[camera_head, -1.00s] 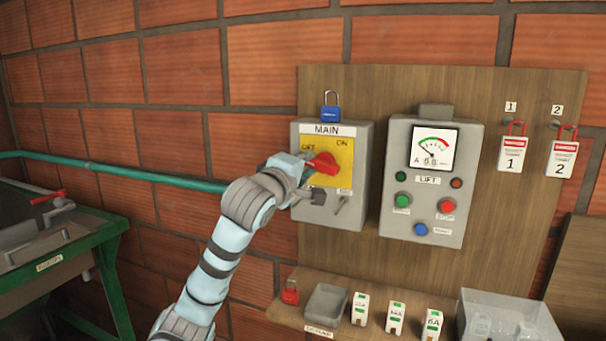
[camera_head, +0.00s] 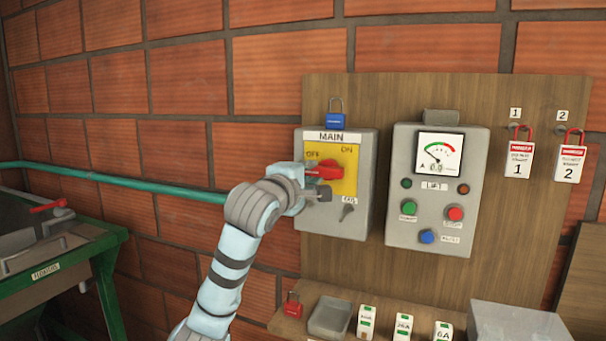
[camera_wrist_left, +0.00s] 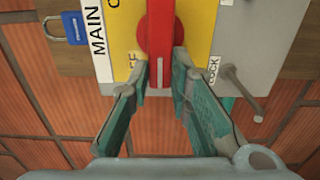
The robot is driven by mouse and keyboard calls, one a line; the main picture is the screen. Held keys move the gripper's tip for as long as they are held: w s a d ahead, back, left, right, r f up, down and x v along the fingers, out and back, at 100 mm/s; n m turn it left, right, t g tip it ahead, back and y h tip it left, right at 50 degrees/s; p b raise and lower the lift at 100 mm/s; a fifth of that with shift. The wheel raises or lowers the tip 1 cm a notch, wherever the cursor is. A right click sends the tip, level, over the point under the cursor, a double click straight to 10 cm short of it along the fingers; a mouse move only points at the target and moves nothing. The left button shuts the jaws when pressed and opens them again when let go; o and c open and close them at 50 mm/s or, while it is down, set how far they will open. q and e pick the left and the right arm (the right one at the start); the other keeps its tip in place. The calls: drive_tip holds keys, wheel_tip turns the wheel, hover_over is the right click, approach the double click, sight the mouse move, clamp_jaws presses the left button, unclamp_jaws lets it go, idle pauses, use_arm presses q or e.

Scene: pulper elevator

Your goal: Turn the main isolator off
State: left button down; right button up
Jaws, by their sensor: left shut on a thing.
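The main isolator (camera_head: 364,212) is a grey box with a yellow plate (camera_head: 349,186) marked OFF and ON on the wooden board. Its red rotary handle (camera_head: 328,170) lies about level, with one end pointing left, just below the OFF mark. My left gripper (camera_head: 309,183) reaches it from the left. In the left wrist view the red handle (camera_wrist_left: 160,35) runs between the two fingertips of the left gripper (camera_wrist_left: 160,68), which is shut on its end. A white line shows on that end. My right gripper is not in view.
A blue padlock (camera_head: 335,121) sits on top of the isolator box. The lift control box (camera_head: 400,226) with buttons and a meter is close on the right. A shelf below holds a red padlock (camera_head: 292,308), a grey tray (camera_head: 329,316) and several small white blocks.

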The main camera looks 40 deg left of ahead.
use_arm(q)
drive_tip(key=c, duration=1.7)
unclamp_jaws()
drive_tip(key=shift+r, duration=0.2)
drive_tip(key=shift+o, duration=1.1)
drive_tip(key=shift+w+f, duration=0.15)
drive_tip(key=shift+w, duration=0.05)
drive_tip(key=shift+d, duration=0.1)
